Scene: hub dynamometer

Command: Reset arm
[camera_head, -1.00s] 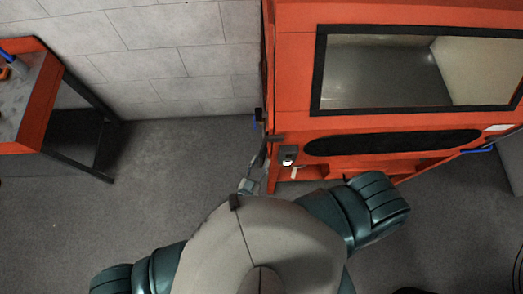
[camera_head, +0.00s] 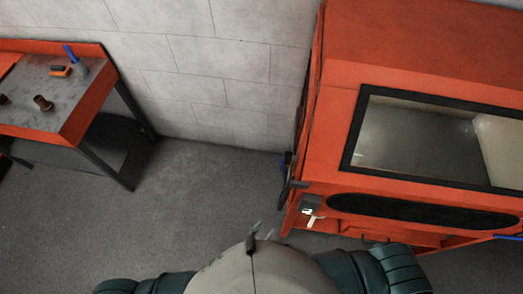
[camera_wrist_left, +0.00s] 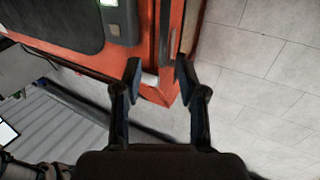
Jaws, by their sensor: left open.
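My left gripper (camera_head: 263,231) shows in the head view as small fingertips just above my pale body, in front of the floor and left of the orange cabinet (camera_head: 335,100). In the left wrist view its two fingers (camera_wrist_left: 158,72) are spread apart with nothing held between them. The lower corner of the orange cabinet (camera_wrist_left: 175,50) shows beyond and between the fingers; I cannot tell how far away it is. My right gripper is not in view.
The cabinet has a dark-framed window (camera_head: 420,140) and a small grey switch box (camera_head: 311,205). A grey-topped workbench (camera_head: 60,95) with an orange rim stands at left, holding a few small items. The grey floor (camera_head: 210,190) between bench and cabinet is clear, before a white block wall (camera_head: 200,60).

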